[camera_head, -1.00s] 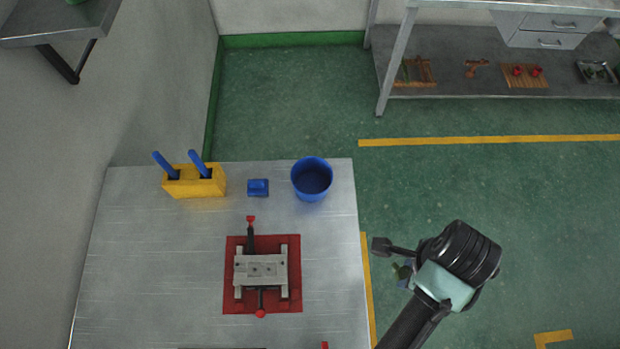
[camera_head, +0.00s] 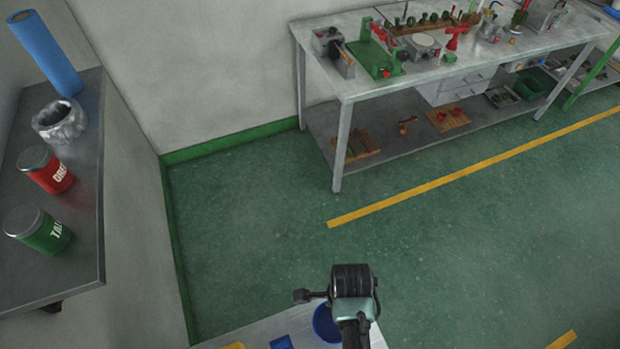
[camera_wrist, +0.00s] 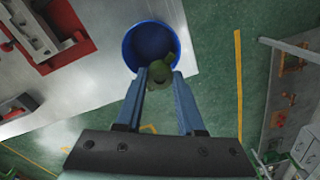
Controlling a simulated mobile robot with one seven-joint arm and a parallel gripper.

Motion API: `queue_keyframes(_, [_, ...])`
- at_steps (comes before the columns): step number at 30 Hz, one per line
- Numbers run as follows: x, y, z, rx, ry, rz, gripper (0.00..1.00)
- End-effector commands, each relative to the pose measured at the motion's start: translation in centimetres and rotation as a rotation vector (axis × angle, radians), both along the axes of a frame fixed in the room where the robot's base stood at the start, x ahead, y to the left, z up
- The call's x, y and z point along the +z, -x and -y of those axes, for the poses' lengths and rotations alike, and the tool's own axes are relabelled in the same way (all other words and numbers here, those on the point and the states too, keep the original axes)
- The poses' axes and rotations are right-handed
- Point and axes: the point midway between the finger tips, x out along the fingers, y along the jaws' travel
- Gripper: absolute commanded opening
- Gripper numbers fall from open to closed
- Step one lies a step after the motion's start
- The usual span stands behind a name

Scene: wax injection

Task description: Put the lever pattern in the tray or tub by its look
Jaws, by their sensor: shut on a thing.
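In the wrist view, my gripper (camera_wrist: 160,76) is shut on the green lever pattern (camera_wrist: 159,73), which is partly hidden between the fingers. The round blue tub (camera_wrist: 128,50) lies just beyond the fingertips, and the pattern overlaps its near rim in the picture. How high the pattern is above the tub I cannot tell. In the head view, the blue tub (camera_head: 323,322) shows at the bottom edge, partly covered by my arm. The fingers and the pattern are hidden there. No tray for the pattern is clearly seen near the tub.
The metal table (camera_wrist: 105,90) bears a red mat (camera_wrist: 84,42) with a grey mould (camera_wrist: 38,28). A small blue block (camera_head: 282,342) is left of the tub. A wall shelf (camera_head: 75,250) with cans stands left. A long bench (camera_head: 345,82) stands behind. Green floor is clear between.

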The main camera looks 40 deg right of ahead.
Motion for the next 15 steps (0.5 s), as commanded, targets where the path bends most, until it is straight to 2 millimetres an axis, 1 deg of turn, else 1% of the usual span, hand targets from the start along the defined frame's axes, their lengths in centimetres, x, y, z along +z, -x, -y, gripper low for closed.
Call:
queue_keyframes(4, [-0.6,0.1,0.0,-0.006,-0.001,-0.001,0.00])
queue_keyframes(8, [-1.8,0.1,0.0,-0.005,-0.001,-0.001,0.00])
queue_keyframes(15, [-4.6,0.1,0.0,-0.005,0.000,0.000,0.00])
